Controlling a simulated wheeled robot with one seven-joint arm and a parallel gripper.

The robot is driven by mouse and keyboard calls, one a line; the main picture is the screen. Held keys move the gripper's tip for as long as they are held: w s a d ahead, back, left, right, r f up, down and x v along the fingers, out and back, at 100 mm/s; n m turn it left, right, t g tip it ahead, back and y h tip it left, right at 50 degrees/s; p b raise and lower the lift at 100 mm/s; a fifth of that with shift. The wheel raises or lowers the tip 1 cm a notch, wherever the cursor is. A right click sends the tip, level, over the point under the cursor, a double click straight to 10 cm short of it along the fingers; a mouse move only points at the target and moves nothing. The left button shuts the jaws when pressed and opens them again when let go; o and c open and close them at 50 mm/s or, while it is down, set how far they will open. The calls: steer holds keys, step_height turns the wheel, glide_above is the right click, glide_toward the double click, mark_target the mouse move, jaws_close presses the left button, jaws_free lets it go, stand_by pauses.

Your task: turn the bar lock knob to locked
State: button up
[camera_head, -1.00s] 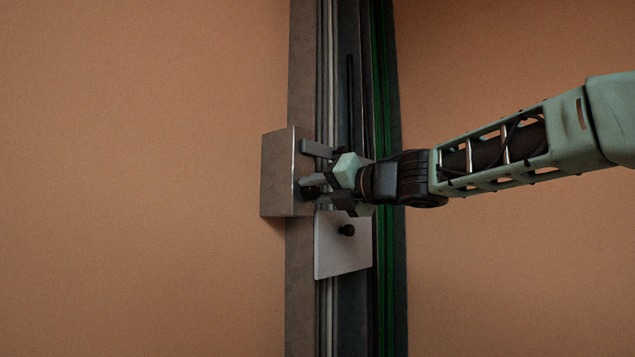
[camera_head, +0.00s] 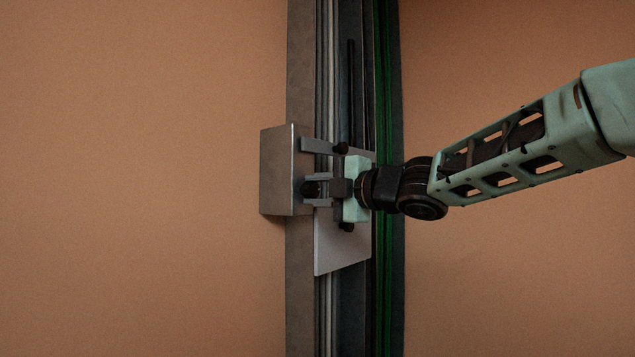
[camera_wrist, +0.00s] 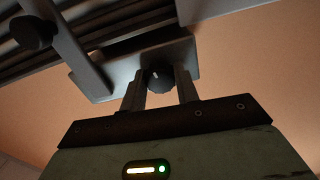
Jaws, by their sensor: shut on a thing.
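The bar lock knob (camera_head: 309,188) is a small dark knob on the right face of a grey metal box-shaped bracket (camera_head: 277,172). In the wrist view the dark, ridged knob (camera_wrist: 158,81) sits between my two fingers, and a short pale mark on it points roughly upward in the picture. My gripper (camera_head: 316,190) reaches it from the right and is shut on the knob, with one finger above and one below it. The fingers also show in the wrist view (camera_wrist: 160,91). I cannot read any locked or unlocked label.
A tall vertical rail (camera_head: 300,310) with green strips (camera_head: 384,300) runs behind. A pale metal plate (camera_head: 338,253) stands below my gripper, with dark knobs near it. A grey arm (camera_head: 315,146) juts above the fingers. The orange wall (camera_head: 130,180) is bare on both sides.

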steer(key=shift+m+p, duration=0.4)
steer(key=shift+m, duration=0.4)
steer(key=shift+f, duration=0.1)
steer(key=o, duration=1)
steer(key=shift+c, duration=0.2)
steer(key=shift+d, duration=0.15)
steer(key=b+v, duration=0.5)
steer(key=v, duration=1.2)
steer(key=shift+b, duration=0.3)
steer(key=shift+s, duration=0.15)
